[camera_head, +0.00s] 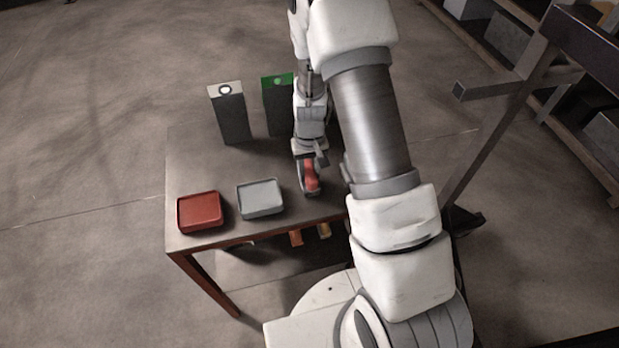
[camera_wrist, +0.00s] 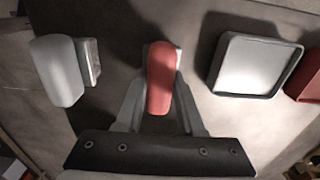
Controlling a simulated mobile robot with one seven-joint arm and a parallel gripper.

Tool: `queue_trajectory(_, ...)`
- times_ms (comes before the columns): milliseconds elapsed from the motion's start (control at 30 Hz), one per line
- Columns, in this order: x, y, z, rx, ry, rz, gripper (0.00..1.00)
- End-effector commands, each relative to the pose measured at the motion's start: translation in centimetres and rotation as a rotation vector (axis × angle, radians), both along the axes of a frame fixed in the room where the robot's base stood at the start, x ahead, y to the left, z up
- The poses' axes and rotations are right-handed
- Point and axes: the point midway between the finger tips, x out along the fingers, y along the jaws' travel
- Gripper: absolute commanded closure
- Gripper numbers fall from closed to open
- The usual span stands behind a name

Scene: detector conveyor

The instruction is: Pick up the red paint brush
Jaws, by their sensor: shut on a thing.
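The red paint brush (camera_wrist: 161,78) is between the two fingers of my gripper (camera_wrist: 160,112) in the wrist view. The fingers are shut on it. In the head view the red brush (camera_head: 311,174) shows under my gripper (camera_head: 308,180), over the table near its front right part. My arm covers the right side of the table there. I cannot tell whether the brush touches the table top.
A red tray (camera_head: 201,229) and a grey tray (camera_head: 261,212) stand left of my gripper on the table (camera_head: 185,160). Two upright boxes, one white-topped (camera_head: 228,115) and one green-topped (camera_head: 277,108), stand at the back. A grey-white rounded object (camera_wrist: 57,70) lies left of the brush in the wrist view.

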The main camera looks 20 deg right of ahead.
Motion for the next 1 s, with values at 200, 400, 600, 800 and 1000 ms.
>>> queue_trajectory(200,0.0,0.0,0.1,0.000,0.000,0.000,1.00)
queue_trajectory(400,0.0,0.0,0.8,0.000,0.000,-0.001,1.00)
queue_trajectory(600,0.1,0.1,3.5,0.000,-0.005,0.001,1.00)
queue_trajectory(800,-1.7,-2.9,6.5,0.000,-0.004,-0.008,1.00)
queue_trajectory(1000,-4.0,-6.4,9.0,0.000,-0.003,-0.005,1.00)
